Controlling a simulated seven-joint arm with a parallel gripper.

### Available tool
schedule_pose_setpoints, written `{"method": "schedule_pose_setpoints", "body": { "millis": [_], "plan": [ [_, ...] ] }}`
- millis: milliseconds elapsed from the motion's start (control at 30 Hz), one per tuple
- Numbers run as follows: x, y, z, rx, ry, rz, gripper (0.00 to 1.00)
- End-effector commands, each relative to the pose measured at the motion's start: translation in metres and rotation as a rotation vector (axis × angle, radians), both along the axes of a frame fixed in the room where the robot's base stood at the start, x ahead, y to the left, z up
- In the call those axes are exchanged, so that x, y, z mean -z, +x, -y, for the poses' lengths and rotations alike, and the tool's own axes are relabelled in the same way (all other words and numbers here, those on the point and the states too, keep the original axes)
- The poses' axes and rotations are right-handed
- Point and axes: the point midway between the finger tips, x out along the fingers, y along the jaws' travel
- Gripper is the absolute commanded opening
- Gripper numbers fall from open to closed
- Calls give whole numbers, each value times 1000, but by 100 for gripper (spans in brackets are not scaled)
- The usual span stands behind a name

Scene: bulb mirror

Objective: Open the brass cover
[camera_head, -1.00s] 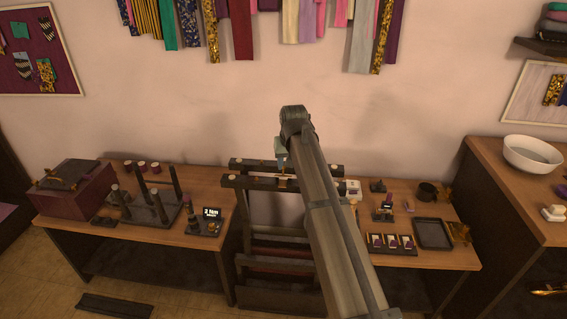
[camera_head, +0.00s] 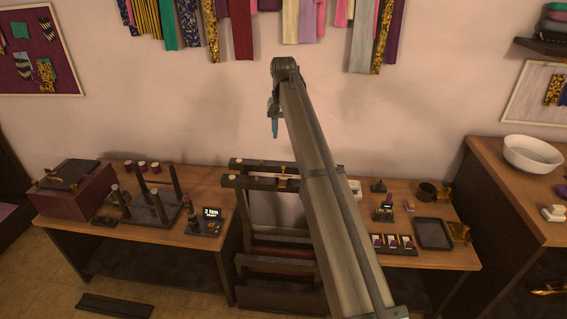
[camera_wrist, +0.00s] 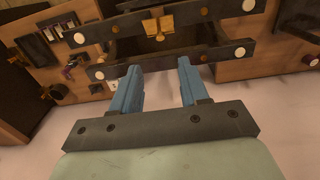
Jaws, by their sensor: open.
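A small brass piece (camera_wrist: 157,24) sits on the dark bar of the rack in the wrist view, apart from my gripper. It looks like a brass cover or clasp; I cannot tell whether it is open. In the head view it is too small to make out clearly. My gripper (camera_wrist: 158,68) has two blue fingers spread apart with nothing between them. In the head view my gripper (camera_head: 275,132) hangs in the air above the dark rack (camera_head: 240,180), fingers pointing down.
The rack stands in the gap between two wooden tables. The left table holds a dark red box (camera_head: 75,185), a stand with upright posts (camera_head: 155,205) and a small display (camera_head: 210,215). The right table holds a dark tray (camera_head: 433,234) and several small items.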

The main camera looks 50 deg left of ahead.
Motion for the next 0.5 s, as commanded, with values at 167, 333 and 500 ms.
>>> {"method": "schedule_pose_setpoints", "body": {
  "millis": [167,333,500],
  "plan": [
    [30,0,1,-1,-1,-1,44],
    [61,0,1,-1,0,0,44],
    [89,0,1,-1,0,0,44]
  ]
}}
